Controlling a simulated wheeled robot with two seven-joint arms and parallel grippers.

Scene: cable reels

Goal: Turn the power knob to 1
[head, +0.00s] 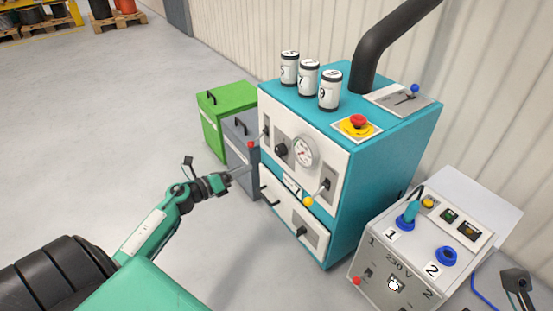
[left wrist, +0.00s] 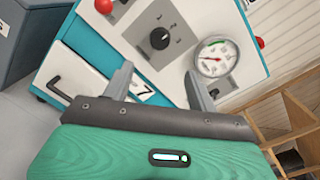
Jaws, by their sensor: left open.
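The black round knob (head: 281,149) sits on the white front panel of the teal machine, left of a round gauge (head: 304,151). In the left wrist view the knob (left wrist: 160,38) lies ahead of and between my fingers, with small marks around it. Which mark it points to is too small to read surely. My left gripper (head: 240,172) is in front of the panel, at the left. Its two fingers (left wrist: 161,84) are spread wide and empty, apart from the knob.
A red-tipped lever (head: 251,144) and a yellow-tipped lever (head: 308,201) stick out beside the knob and gauge. Green (head: 226,100) and grey bins stand left. A grey 230 V box (head: 380,278) stands right.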

